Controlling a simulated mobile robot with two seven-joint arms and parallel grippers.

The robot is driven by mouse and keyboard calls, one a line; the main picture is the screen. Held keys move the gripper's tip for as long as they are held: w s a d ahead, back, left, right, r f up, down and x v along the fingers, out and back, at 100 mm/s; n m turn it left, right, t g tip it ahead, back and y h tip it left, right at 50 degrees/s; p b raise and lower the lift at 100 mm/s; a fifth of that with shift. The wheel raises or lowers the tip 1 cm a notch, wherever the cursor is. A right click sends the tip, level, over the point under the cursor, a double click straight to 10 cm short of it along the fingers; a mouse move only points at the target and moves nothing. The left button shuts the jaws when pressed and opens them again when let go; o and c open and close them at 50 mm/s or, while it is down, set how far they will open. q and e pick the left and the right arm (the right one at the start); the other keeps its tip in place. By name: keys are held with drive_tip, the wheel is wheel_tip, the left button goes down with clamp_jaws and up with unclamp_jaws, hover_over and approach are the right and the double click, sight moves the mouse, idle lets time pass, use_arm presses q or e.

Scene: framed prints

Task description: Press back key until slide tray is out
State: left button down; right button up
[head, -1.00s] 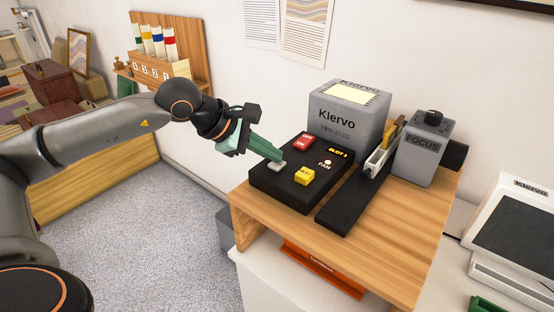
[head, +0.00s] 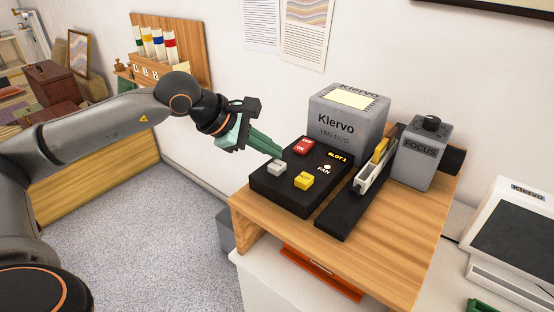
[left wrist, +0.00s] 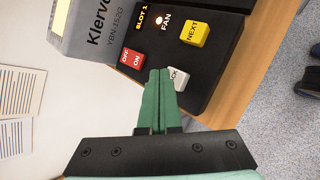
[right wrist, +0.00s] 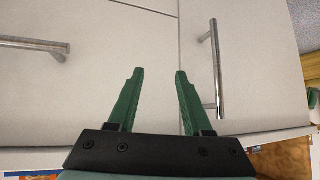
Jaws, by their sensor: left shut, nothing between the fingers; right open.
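The grey slide projector marked Klervo (head: 345,128) stands on a wooden stand. Its black key panel (head: 318,197) carries a grey-white back key (head: 277,168), a yellow NEXT key (head: 304,180) and a red on/off key (head: 303,147). The slide tray (head: 370,180), pale with a yellow piece in it, sits on the black track and extends partly past the projector body. My left gripper (head: 281,154) is shut and empty, its tips just above and behind the back key. The left wrist view shows the tips (left wrist: 159,72) beside the key (left wrist: 178,77), partly covering it. My right gripper (right wrist: 157,73) is open and empty before white cabinet doors.
A grey FOCUS unit (head: 421,150) stands right of the track. A "SLOT 1" label and a FAN lamp (head: 326,167) are on the panel. A white device with a dark screen (head: 515,225) stands at the right.

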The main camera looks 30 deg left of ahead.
sight(271, 165)
use_arm(q)
drive_tip(key=shift+r, duration=0.1)
drive_tip(key=shift+r+p, duration=1.65)
drive_tip(key=shift+r, duration=0.85)
